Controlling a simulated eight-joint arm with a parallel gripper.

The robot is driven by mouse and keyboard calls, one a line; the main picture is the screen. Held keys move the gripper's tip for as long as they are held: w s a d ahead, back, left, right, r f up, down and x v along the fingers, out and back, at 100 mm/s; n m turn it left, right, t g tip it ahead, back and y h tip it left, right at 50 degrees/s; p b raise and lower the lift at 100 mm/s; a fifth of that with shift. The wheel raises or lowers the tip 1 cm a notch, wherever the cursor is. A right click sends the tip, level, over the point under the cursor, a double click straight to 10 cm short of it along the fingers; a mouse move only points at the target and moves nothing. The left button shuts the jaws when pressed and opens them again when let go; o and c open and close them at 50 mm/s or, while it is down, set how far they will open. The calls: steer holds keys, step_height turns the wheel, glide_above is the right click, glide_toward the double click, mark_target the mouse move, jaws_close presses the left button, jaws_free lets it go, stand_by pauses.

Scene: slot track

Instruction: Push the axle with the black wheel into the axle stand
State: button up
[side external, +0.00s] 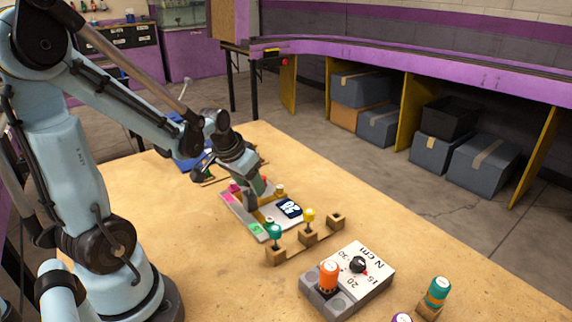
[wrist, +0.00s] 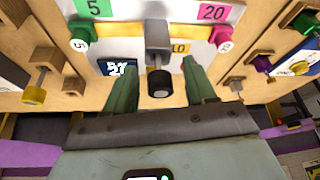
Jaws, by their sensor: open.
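In the wrist view, a grey bar with a black round end (wrist: 160,82), which looks like the axle with the black wheel, stands between my fingers. My gripper (wrist: 160,65) is open, with a green finger on each side and gaps between. In the side view my gripper (side external: 262,192) is low over a pale panel (side external: 262,217) and hides the black wheel. A wooden stand (side external: 308,238) in front of the panel has a teal-topped piece (side external: 275,232), a yellow-topped piece (side external: 308,215) and an empty end block (side external: 337,219). I cannot tell whether this is the axle stand.
The panel bears coloured number labels, a dark display (side external: 288,209) and green (wrist: 80,33) and pink (wrist: 221,36) pieces near its sides. A grey-white box (side external: 372,272) with orange (side external: 328,275) and black knobs stands at the front right. The table's right side is mostly clear.

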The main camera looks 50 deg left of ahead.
steer(key=shift+r, duration=0.1)
steer(key=v, duration=1.2)
stand_by(0.4)
steer(key=w+d+f+m+t, duration=0.1)
steer(key=d, duration=0.6)
steer(key=w+d+f+m+t+h, duration=0.1)
steer(key=d+f+m, duration=0.1)
steer(key=d, duration=0.5)
steer(key=shift+f+t, duration=0.3)
steer(key=shift+t, duration=0.1)
